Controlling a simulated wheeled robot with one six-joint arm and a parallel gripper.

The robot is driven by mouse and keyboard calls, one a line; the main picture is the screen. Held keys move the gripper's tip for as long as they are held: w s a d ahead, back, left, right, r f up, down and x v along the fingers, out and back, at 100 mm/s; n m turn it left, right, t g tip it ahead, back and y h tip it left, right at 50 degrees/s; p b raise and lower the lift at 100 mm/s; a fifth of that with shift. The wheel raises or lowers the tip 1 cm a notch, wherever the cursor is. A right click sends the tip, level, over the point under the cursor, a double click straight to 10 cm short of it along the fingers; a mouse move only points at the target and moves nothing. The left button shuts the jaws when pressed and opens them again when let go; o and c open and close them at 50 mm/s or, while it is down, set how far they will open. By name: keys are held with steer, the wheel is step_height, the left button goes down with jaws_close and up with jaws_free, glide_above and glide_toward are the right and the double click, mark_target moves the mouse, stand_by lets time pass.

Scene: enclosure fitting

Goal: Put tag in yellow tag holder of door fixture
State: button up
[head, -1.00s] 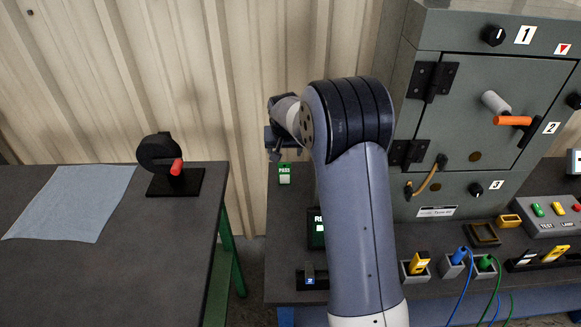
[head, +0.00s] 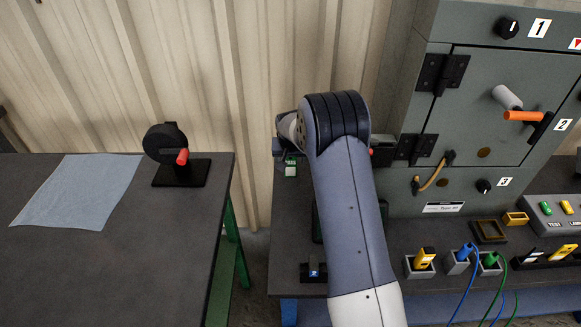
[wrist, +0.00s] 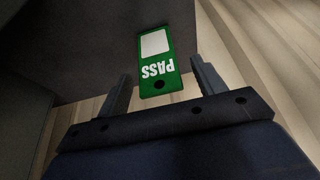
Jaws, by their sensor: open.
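The green PASS tag (wrist: 158,75) has a white patch and a dark hole. In the head view the tag (head: 291,169) shows at the back left of the right bench, just below my gripper (head: 282,148). My gripper (wrist: 160,68) is open; my arm partly hides it in the head view. A small yellow open-topped piece (head: 515,218) is at the foot of the grey cabinet (head: 490,120); I cannot tell if it is the tag holder.
Yellow, blue and green plugs (head: 424,258) stand in grey blocks along the right bench, with loose cables. A dark tray (head: 488,231) lies behind them. A button box (head: 560,215) is at the right. The left bench holds a cloth (head: 80,190) and a black stand (head: 178,172).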

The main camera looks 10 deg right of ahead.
steer(key=shift+c, duration=0.5)
steer(key=c, duration=1)
